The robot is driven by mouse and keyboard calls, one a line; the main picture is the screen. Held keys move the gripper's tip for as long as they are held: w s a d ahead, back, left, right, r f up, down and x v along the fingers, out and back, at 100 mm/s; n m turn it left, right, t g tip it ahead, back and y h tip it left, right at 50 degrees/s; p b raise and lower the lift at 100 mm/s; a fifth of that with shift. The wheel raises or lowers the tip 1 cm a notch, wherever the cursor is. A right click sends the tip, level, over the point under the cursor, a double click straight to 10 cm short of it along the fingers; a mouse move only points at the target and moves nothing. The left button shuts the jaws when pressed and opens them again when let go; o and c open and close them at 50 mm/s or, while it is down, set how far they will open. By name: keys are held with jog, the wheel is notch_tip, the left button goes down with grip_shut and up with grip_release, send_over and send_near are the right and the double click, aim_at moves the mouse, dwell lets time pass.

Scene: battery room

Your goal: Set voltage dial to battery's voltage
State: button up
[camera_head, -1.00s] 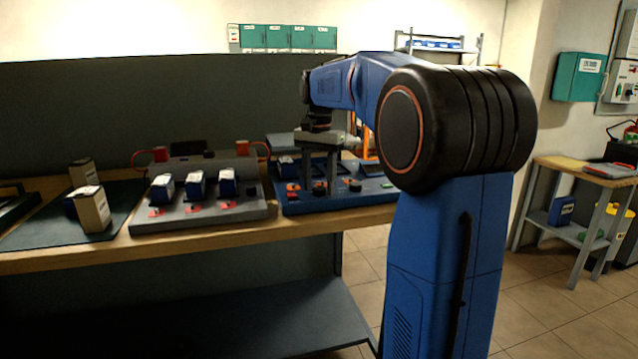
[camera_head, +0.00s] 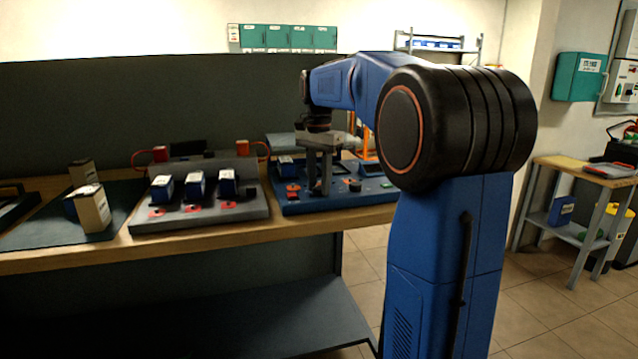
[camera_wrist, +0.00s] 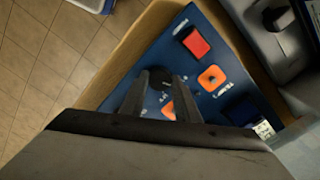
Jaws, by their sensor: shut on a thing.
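A blue charger panel (camera_head: 300,208) sits on the bench, with a red button (camera_wrist: 195,42) and an orange dial plate (camera_wrist: 212,77) also showing in the wrist view. My gripper (camera_head: 319,190) points down over the middle of the panel. In the wrist view its fingers (camera_wrist: 161,80) are shut on a dark dial knob (camera_wrist: 158,78). An orange patch (camera_wrist: 168,109) shows between the fingers. The knob's pointer and the scale are largely hidden. A battery (camera_head: 286,166) stands at the back left of the panel. Its voltage label is too small to read.
A grey rack (camera_head: 200,218) with several blue batteries stands left of the panel. A black knob (camera_head: 355,186) is right of my gripper. A tan box (camera_head: 94,212) stands on a dark mat (camera_head: 40,234) at left. A side table (camera_head: 590,172) stands at right.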

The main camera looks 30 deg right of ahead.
aim_at(319, 188)
jog(key=m, duration=1.1)
jog(key=shift+m, duration=0.4)
dwell(0.3)
jog(key=o, duration=1.1)
jog(key=shift+c, duration=0.2)
jog(key=shift+r, duration=0.1)
notch_tip(319, 188, up, 17)
jog(key=shift+r, duration=0.15)
